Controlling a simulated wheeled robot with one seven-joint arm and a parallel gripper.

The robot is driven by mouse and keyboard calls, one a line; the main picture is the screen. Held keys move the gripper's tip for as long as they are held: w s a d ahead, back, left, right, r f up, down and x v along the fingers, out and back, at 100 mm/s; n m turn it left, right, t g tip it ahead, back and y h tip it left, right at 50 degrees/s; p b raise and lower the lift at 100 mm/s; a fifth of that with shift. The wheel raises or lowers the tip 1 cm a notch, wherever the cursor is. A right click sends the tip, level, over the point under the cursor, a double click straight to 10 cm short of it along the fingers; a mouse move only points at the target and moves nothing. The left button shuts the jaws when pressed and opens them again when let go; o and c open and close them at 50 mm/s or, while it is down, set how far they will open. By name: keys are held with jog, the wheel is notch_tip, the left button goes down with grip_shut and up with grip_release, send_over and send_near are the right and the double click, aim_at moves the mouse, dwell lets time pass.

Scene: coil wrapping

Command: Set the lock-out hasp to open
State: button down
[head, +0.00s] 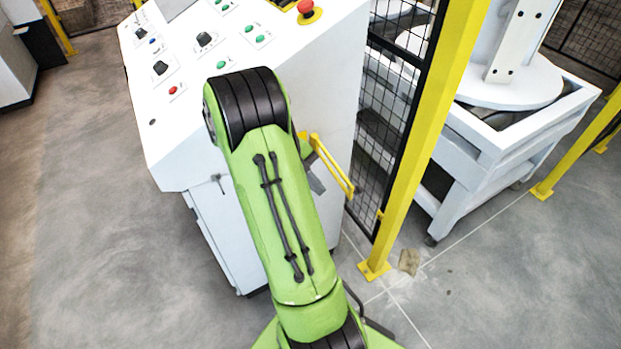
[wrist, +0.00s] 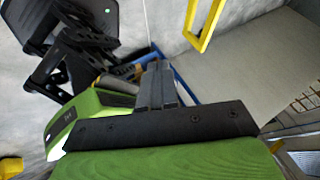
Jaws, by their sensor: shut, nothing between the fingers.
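The lock-out hasp appears to be the yellow loop (head: 347,187) standing out at the right side of the white control console (head: 335,90). My green arm hides part of it in the head view. In the wrist view the yellow loop (wrist: 212,24) hangs in at the top, right of centre, with its lower end in sight and its upper end cut off. My gripper (wrist: 157,70) is shut and empty, its two dark fingers together. It is apart from the loop, below and left of it in that picture. The arm mostly hides the gripper in the head view.
The console top carries green, red and black controls and a red emergency stop (head: 306,8). A yellow post (head: 415,130) with black mesh fencing (head: 375,135) stands close to the right. Beyond it is a white machine frame (head: 480,150). Grey floor is clear at the left.

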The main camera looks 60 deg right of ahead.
aim_at(337, 166)
jog(key=s+d+f, duration=0.3)
jog(key=s+d, duration=0.1)
jog(key=shift+s+f, duration=0.2)
jog(key=shift+s, duration=0.05)
jog(key=shift+d+b, duration=0.15)
jog(key=shift+b, duration=0.15)
